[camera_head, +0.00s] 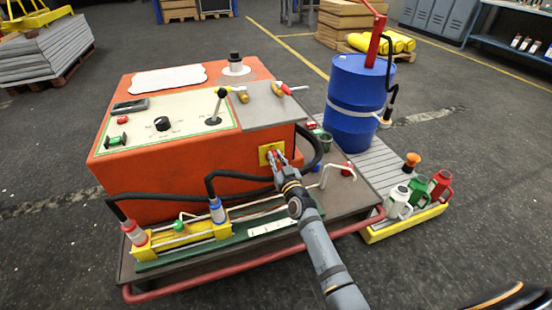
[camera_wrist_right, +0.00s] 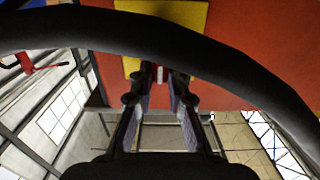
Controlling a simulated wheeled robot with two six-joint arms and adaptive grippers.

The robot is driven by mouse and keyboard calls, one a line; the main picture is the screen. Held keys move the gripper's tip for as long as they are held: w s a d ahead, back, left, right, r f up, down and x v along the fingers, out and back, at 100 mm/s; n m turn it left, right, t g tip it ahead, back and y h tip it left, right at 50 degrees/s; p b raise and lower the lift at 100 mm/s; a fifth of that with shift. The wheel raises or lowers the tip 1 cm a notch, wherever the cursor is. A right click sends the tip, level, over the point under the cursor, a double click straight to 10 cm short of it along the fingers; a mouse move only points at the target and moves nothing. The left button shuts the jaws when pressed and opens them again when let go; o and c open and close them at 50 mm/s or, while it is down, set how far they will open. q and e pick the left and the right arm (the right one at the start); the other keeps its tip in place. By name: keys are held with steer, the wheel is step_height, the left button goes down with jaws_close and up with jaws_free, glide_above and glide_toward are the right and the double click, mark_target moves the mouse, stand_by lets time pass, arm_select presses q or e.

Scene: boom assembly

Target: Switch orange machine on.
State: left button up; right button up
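The orange machine (camera_head: 200,165) stands in the middle of the head view, with a cream control panel (camera_head: 165,125) on top. The panel carries a black knob, a lever, a green button and a red button. A yellow plate (camera_head: 264,155) with a red part is on its front right side; the plate also shows in the right wrist view (camera_wrist_right: 192,14). My right gripper (camera_head: 277,161) is at this plate, with its fingertips (camera_wrist_right: 161,76) a short gap apart on either side of a small red and white part. I cannot tell whether they press on it. My left gripper is out of view.
A thick black hose (camera_head: 317,148) arches close over my right gripper and crosses the wrist view (camera_wrist_right: 160,38). A blue drum (camera_head: 357,95) stands right of the machine. Several jugs (camera_head: 418,192) sit on a yellow-edged tray. A red rail (camera_head: 250,263) runs along the front.

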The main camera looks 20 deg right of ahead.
jaws_close()
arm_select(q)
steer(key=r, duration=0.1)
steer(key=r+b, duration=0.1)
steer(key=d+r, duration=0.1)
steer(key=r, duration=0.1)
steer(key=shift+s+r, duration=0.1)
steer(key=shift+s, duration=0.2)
arm_select(e)
steer(key=m, duration=0.6)
steer(key=d+f+m, duration=0.1)
steer(key=m, duration=0.5)
steer(key=d+f+m, duration=0.1)
steer(key=m, duration=0.4)
steer(key=shift+d+f+m, duration=0.1)
steer(key=shift+f+m, duration=0.05)
steer(key=shift+m, duration=0.25)
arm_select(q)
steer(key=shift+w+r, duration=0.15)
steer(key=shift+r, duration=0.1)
arm_select(e)
steer(key=o, duration=0.8)
jaws_free()
steer(key=shift+c, duration=0.2)
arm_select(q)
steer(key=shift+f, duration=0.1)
arm_select(e)
steer(key=shift+s, duration=0.15)
